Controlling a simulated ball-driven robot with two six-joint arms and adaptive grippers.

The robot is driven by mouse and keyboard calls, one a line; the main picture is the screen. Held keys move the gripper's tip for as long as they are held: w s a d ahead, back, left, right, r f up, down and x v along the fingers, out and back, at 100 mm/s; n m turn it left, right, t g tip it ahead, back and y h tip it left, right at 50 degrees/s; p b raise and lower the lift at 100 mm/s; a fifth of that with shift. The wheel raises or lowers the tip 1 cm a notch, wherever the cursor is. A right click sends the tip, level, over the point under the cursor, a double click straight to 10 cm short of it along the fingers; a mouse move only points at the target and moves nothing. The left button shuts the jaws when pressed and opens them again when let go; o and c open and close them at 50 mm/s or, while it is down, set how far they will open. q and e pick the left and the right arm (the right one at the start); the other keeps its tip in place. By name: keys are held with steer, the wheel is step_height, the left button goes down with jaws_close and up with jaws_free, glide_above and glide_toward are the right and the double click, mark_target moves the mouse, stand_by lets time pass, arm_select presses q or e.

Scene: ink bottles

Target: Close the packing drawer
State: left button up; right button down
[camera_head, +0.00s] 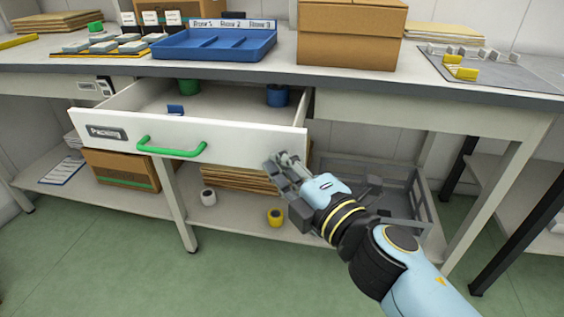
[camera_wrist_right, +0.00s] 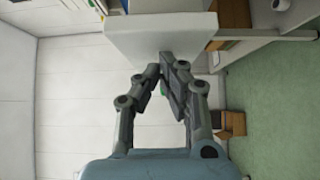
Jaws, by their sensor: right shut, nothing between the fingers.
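The white packing drawer (camera_head: 230,140) is pulled out from under the bench. Its front carries a dark "Packing" label (camera_head: 106,132) and a green bar handle (camera_head: 170,149). Inside lie a green roll (camera_head: 189,86), a blue roll (camera_head: 277,95) and a small blue item (camera_head: 175,109). My right gripper (camera_head: 277,166) is shut and empty at the lower right end of the drawer front. In the right wrist view the gripper (camera_wrist_right: 163,65) is close to the white drawer panel (camera_wrist_right: 160,38); whether it touches cannot be told. My left gripper is not in view.
On the bench top (camera_head: 290,75) stand a blue tray (camera_head: 215,45) with row labels and a cardboard box (camera_head: 350,35). The lower shelf (camera_head: 235,214) holds boxes, envelopes, rolls and a grey crate (camera_head: 425,205). The green floor (camera_head: 110,260) in front is clear.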

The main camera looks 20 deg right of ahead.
mark_target(304, 108)
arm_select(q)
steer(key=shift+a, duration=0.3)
arm_select(e)
steer(key=shift+w+d+r, duration=0.1)
steer(key=shift+w+d, duration=0.2)
steer(key=shift+w, duration=0.1)
steer(key=w+d, duration=0.3)
steer(key=w, duration=0.2)
steer(key=w+d, duration=0.4)
steer(key=w, duration=0.1)
steer(key=w+d, duration=0.4)
steer(key=w, duration=0.1)
steer(key=shift+w+d, duration=0.4)
steer(key=shift+w, duration=0.2)
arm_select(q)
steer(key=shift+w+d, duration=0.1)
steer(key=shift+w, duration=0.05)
arm_select(e)
steer(key=shift+w+d, duration=0.1)
steer(key=shift+w+r, duration=0.1)
